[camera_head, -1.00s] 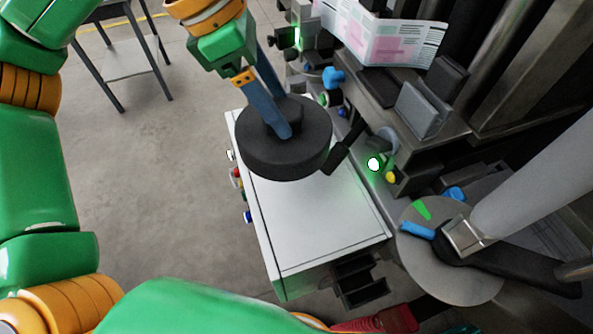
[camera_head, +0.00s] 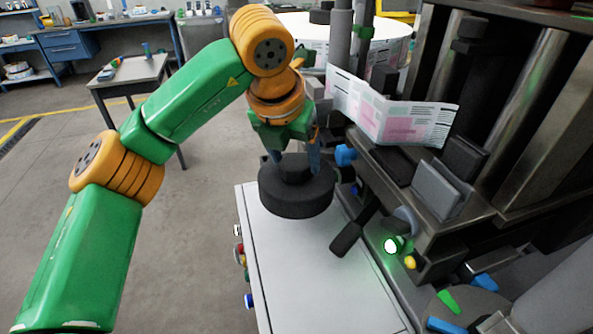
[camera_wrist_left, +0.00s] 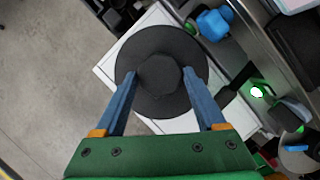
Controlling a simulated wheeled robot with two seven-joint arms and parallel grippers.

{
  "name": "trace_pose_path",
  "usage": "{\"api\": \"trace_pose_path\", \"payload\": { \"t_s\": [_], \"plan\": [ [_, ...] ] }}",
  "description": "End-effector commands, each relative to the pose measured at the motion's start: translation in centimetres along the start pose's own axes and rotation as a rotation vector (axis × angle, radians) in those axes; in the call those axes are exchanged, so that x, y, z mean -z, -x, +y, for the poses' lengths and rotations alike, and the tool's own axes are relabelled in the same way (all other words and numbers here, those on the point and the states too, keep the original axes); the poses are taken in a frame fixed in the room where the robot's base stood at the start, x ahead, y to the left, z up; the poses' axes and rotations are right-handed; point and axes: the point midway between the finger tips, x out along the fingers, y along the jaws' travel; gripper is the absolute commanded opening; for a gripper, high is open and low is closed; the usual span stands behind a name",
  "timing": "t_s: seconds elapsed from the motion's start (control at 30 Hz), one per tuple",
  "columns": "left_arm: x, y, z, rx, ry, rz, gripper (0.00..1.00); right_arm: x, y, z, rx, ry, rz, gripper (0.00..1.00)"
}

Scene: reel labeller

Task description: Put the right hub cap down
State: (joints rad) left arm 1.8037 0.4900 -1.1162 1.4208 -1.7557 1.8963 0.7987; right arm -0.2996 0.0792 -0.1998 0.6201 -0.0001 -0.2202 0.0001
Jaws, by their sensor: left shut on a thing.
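The hub cap is a thick dark disc (camera_head: 297,201) with a raised centre hub, above the far end of the white cabinet top (camera_head: 305,268). My left gripper (camera_head: 292,166) is above it, shut on its centre hub, fingers pointing down. The left wrist view shows the blue fingers (camera_wrist_left: 163,100) on either side of the hub and the disc (camera_wrist_left: 137,65) beyond them. I cannot tell whether the disc touches the cabinet top or hangs just over it. My right gripper is not in view.
The machine with a paper label web (camera_head: 395,108) stands on the right. A black lever (camera_head: 352,232) and a lit green button (camera_head: 390,246) are close to the disc's right. The near part of the cabinet top is clear. A small grey table (camera_head: 130,75) stands behind left.

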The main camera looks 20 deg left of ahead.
Motion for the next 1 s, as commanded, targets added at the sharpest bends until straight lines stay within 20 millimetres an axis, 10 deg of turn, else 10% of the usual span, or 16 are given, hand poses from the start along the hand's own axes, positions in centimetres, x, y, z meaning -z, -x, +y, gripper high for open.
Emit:
{"api": "trace_pose_path", "payload": {
  "t_s": [0.4, 0.67, 0.7, 0.8, 1.0],
  "plan": [
    [0.3, -5.5, 1.0, 0.000, -0.002, -0.001, 0.06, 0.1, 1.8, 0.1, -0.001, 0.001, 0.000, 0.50],
    [0.5, -5.9, 1.0, 0.001, -0.002, -0.003, 0.06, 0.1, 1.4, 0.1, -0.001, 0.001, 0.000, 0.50],
    [0.5, -6.0, 1.0, 0.001, -0.002, -0.002, 0.75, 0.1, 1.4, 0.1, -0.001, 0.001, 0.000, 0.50],
    [0.5, -5.9, 1.0, 0.001, -0.002, -0.002, 1.00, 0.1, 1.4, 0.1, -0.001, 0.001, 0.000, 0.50],
    [0.5, -5.8, 0.9, 0.001, -0.002, -0.002, 1.00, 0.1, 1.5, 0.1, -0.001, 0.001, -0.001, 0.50]
  ]
}}
